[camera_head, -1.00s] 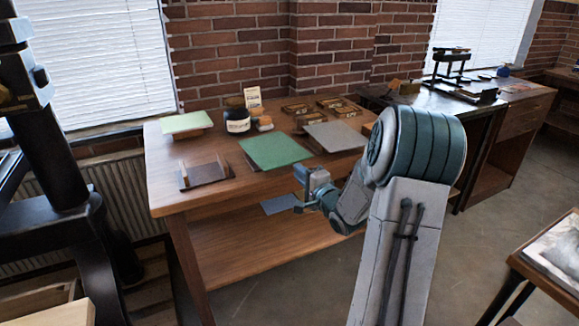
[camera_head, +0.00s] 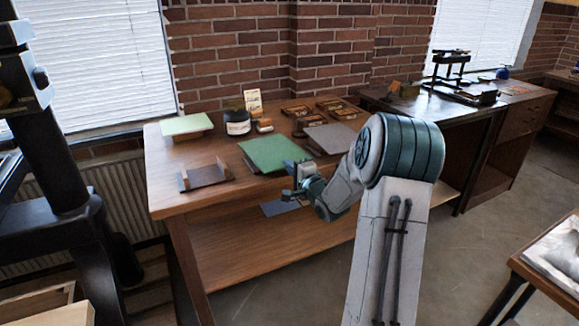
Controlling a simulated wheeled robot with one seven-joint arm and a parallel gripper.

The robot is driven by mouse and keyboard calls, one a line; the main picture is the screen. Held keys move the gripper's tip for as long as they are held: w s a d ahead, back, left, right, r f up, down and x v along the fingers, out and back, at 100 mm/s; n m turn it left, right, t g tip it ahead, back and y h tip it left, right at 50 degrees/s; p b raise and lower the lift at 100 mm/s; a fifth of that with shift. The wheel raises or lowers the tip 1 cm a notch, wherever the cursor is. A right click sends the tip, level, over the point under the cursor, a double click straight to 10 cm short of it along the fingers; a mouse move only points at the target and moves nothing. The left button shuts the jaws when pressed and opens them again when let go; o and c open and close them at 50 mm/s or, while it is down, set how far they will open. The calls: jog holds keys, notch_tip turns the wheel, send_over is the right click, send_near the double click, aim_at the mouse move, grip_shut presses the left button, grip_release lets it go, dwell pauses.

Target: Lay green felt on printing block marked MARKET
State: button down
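A dark green sheet (camera_head: 270,153), which looks like the green felt, lies flat on a low support near the middle of the wooden table. A pale green sheet (camera_head: 186,124) lies on a block at the table's back left. A grey sheet (camera_head: 330,137) lies to the right of the dark green one. No lettering reading MARKET is legible, so I cannot tell which block bears it. My gripper (camera_head: 288,194) is just off the table's front edge, below and right of the dark green sheet, apart from it. Its fingers are too small to read; I see nothing held.
A brown holder with upright ends (camera_head: 203,177) stands at the table's front left. A dark jar (camera_head: 237,123), a small card (camera_head: 253,101) and several small wooden trays (camera_head: 329,106) stand at the back. A blue-grey sheet (camera_head: 279,207) lies on the lower shelf. A black press (camera_head: 70,170) stands at left.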

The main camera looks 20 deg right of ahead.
notch_tip(320, 180, up, 3)
jog(key=p, duration=0.2)
jog(key=shift+p, duration=0.35)
jog(key=s+r+p, duration=0.3)
jog(key=s, duration=0.4)
jog(key=shift+d, duration=0.4)
dwell(0.5)
